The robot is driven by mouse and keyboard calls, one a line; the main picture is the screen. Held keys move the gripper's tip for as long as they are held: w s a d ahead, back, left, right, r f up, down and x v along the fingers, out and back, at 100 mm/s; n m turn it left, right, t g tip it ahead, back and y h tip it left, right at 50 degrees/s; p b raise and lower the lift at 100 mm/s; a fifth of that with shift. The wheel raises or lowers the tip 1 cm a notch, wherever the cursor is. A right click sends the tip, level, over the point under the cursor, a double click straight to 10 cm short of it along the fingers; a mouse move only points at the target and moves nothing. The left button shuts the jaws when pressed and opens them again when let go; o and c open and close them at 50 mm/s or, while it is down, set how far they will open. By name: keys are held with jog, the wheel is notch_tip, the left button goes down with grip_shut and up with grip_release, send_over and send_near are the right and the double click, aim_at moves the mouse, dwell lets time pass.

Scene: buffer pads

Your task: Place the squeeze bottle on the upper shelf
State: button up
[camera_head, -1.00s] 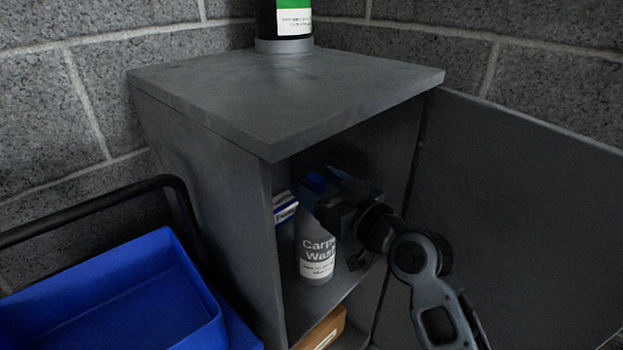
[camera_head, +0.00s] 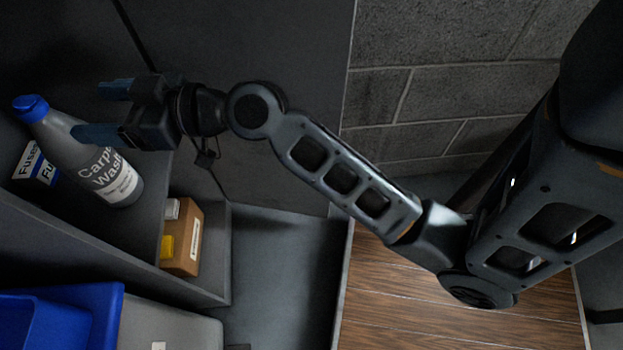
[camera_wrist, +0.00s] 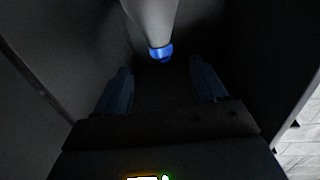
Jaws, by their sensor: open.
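The squeeze bottle (camera_head: 88,160) is grey with a blue cap and a white "Carpet Wash" label. It stands on the cabinet's upper shelf (camera_head: 150,196) in the head view. My gripper (camera_head: 92,110) is open and empty at the bottle's upper part. One finger overlaps the bottle in the head view. In the wrist view, the bottle's cap (camera_wrist: 160,52) and grey body (camera_wrist: 152,18) show beyond the open fingers (camera_wrist: 160,82), in line with the gap and not gripped. The bottle's far side is hidden.
A brown box (camera_head: 184,238) sits in the compartment below. A blue bin (camera_head: 65,318) lies outside the cabinet wall at lower left. The cabinet's open door (camera_head: 270,100) is behind my arm.

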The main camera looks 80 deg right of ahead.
jog(key=s+a+f+m+g+h, duration=0.1)
jog(key=s+a+f+m+h, duration=0.1)
jog(key=s+f, duration=0.55)
jog(key=s+a+r+g, duration=0.1)
jog(key=s+a, duration=0.1)
jog(key=s, duration=2.3)
jog(key=shift+a+g+h, duration=0.35)
jog(key=shift+g+h, duration=0.05)
jog(key=shift+r, duration=0.1)
